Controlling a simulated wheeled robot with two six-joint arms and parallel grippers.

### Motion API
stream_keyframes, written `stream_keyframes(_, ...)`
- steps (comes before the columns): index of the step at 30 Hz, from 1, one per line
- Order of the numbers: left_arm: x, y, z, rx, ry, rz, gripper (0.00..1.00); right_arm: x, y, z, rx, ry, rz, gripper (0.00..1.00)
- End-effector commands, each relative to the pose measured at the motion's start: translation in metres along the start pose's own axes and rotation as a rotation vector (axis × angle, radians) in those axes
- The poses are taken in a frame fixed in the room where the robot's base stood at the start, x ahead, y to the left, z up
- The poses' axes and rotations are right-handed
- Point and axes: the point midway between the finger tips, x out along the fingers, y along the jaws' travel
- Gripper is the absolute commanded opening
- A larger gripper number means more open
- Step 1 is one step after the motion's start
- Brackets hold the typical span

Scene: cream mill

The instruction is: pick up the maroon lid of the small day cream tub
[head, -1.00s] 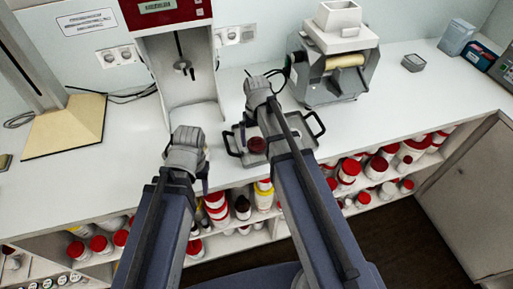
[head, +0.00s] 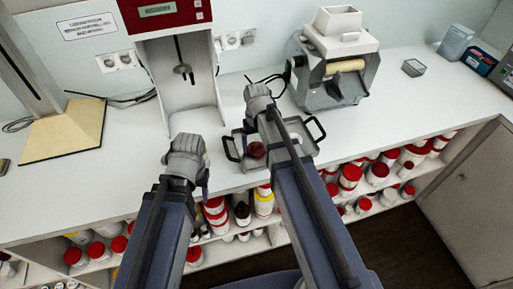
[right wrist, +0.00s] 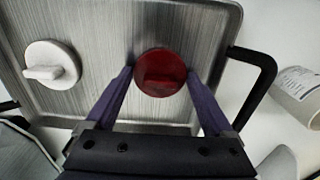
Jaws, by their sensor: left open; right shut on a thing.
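The round maroon lid (right wrist: 160,73), with a raised grip bar across its top, is in the metal tray (right wrist: 100,20). It shows in the head view as a small dark red disc (head: 256,149). My right gripper (right wrist: 162,76) is shut on the lid, one purple finger at each side. In the head view my right arm hides much of the tray and the fingers. Whether the lid touches the tray cannot be told. My left gripper (head: 204,184) is open and empty, left of the tray near the counter's front edge. I cannot make out the day cream tub for certain.
A white lid with a bar (right wrist: 52,68) lies left in the tray. A grey roller machine (head: 335,70) stands behind right. Shelves of red-lidded tubs (head: 350,177) run below the counter.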

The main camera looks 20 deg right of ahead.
Motion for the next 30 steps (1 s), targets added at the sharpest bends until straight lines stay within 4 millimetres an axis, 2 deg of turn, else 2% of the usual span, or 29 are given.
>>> stream_keyframes(11,-0.01,-0.001,0.001,0.0,0.0,0.0,0.5,-0.01,0.0,0.0,0.0,0.0,0.0,0.36)
stream_keyframes(17,-0.032,-0.003,0.002,0.0,0.0,0.0,0.5,-0.033,0.0,0.0,0.0,0.0,0.0,0.36)
stream_keyframes(27,-0.085,-0.008,0.005,0.002,0.0,0.0,0.5,-0.086,0.0,0.0,0.0,0.0,0.0,0.36)
stream_keyframes(30,-0.095,-0.009,0.006,0.002,0.0,0.0,0.5,-0.096,0.0,0.0,0.0,0.0,0.0,0.36)
